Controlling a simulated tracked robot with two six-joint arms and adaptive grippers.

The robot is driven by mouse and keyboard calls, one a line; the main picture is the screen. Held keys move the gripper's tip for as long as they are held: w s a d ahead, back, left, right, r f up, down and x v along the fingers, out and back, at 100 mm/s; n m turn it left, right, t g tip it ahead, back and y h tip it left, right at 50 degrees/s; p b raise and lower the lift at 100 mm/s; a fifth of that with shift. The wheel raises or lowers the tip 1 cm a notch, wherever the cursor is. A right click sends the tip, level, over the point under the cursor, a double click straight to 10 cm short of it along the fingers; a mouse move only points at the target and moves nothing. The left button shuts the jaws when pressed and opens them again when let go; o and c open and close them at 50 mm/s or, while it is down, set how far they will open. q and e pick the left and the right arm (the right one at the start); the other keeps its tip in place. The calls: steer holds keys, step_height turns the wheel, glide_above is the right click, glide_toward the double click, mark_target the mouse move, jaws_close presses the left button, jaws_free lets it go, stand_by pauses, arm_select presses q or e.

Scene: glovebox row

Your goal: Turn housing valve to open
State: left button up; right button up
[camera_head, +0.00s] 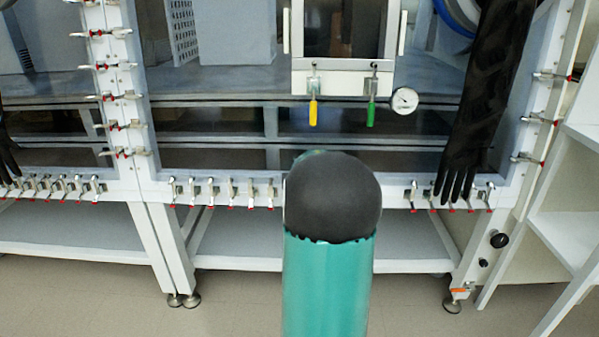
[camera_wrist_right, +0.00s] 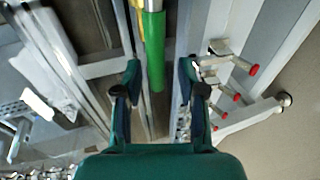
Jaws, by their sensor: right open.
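Two valve handles hang straight down below the small framed door of the glovebox: a yellow handle (camera_head: 313,111) on the left and a green handle (camera_head: 371,113) on the right. No readable label tells which is the housing valve. In the right wrist view, the green handle (camera_wrist_right: 154,50) reaches between the fingers of my right gripper (camera_wrist_right: 159,68), with the yellow handle (camera_wrist_right: 139,15) partly behind it. The right gripper is open; contact with the handle cannot be told. In the head view my teal arm hides this gripper. My left gripper is not in view.
A round gauge (camera_head: 404,100) sits right of the green handle. A black glove (camera_head: 482,95) hangs at the right. Several red-tipped clamps (camera_head: 231,193) line the frame's lower edge. White shelving (camera_head: 570,235) stands at the far right. The floor in front is clear.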

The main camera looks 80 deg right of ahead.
steer(key=v, duration=1.1)
steer(key=shift+a, duration=0.35)
steer(key=shift+w+r, duration=0.1)
